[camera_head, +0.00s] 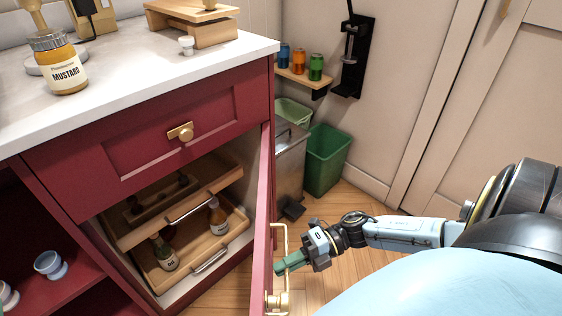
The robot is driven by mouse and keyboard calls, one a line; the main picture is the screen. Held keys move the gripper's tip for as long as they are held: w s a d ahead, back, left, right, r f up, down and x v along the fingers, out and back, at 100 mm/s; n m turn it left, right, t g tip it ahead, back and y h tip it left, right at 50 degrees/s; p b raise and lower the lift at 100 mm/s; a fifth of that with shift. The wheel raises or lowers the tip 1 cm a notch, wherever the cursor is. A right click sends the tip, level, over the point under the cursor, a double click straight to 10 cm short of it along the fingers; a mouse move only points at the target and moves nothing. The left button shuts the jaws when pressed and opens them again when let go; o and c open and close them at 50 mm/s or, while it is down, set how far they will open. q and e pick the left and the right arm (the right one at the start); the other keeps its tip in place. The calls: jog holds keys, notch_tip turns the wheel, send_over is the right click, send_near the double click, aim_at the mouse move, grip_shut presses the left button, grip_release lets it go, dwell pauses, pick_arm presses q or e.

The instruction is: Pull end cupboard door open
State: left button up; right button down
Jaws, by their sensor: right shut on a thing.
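The red end cupboard door (264,205) stands swung open, seen nearly edge-on, at the right end of the red cabinet (150,140). A brass handle (286,240) sits on its right-hand face. My right gripper (284,266) reaches in from the right, its green fingers shut on the handle. The exact contact is partly hidden by the fingers. Inside the cupboard are wooden pull-out shelves (215,245) with bottles. My left gripper is not in view.
A drawer with a brass knob (181,132) is above the opening. A green bin (327,160) and a grey bin (290,150) stand behind the door. A mustard jar (62,75) is on the white counter. Wooden floor (235,295) shows around the door.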

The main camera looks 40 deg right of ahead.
jog(key=c, duration=1.5)
grip_release()
jog(key=shift+d, duration=0.15)
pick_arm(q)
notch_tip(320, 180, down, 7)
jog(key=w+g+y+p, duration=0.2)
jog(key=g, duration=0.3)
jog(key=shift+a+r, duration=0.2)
pick_arm(e)
jog(key=v, duration=1.3)
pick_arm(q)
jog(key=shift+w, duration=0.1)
